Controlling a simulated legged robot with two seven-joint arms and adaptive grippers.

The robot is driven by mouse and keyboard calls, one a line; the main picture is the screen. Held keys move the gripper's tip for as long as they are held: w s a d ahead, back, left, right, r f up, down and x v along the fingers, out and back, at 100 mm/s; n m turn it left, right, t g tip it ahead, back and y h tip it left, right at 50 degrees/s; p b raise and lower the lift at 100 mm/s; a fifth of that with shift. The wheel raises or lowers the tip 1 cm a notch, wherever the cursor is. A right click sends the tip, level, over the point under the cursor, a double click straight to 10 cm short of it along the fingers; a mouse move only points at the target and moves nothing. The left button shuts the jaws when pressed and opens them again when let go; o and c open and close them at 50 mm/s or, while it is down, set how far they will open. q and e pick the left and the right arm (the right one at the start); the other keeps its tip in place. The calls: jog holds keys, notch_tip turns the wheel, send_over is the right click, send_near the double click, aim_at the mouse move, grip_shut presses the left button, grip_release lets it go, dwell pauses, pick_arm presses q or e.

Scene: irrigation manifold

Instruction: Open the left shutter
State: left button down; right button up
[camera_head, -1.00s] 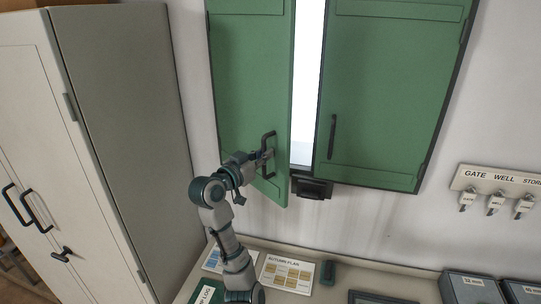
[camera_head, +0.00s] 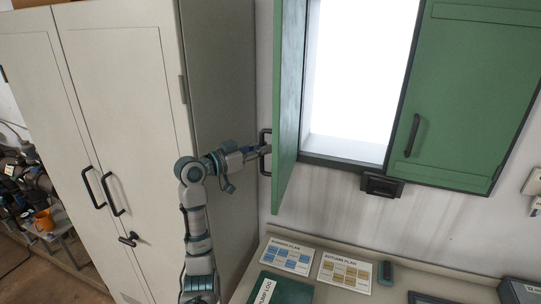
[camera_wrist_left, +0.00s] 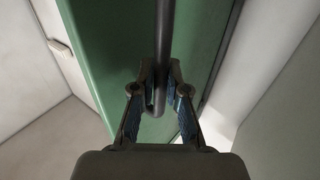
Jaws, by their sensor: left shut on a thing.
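The left shutter (camera_head: 289,100) is a green panel swung well out from the window, seen nearly edge-on in the head view. Its dark bar handle (camera_head: 263,150) faces left, towards the cabinet. My left gripper (camera_head: 262,151) is shut on this handle. In the left wrist view the two fingers (camera_wrist_left: 161,92) close around the lower part of the dark handle bar (camera_wrist_left: 162,40), with the green shutter face (camera_wrist_left: 120,45) behind it. The right shutter (camera_head: 470,90) is green and lies closed over its half of the window. My right gripper is not in view.
A tall pale cabinet (camera_head: 125,120) stands left of my left arm, close to it. A bench (camera_head: 340,250) below the window holds plan cards (camera_head: 345,272) and a dark green log book (camera_head: 280,290). A dark latch box (camera_head: 382,185) sits under the window.

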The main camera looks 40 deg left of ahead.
pick_arm(q)
jog(key=a, duration=0.2)
jog(key=s+a, duration=0.1)
jog(key=a, duration=0.2)
jog(key=shift+a, duration=0.15)
jog(key=c, duration=1.5)
grip_release()
jog(key=shift+d, duration=0.2)
jog(key=o, duration=0.3)
jog(key=shift+w+d, duration=0.2)
jog(key=shift+d, duration=0.05)
jog(key=v, duration=0.7)
jog(key=d+v, duration=0.1)
jog(key=v, duration=0.3)
jog(key=shift+s+a, duration=0.1)
jog(key=shift+s, duration=0.1)
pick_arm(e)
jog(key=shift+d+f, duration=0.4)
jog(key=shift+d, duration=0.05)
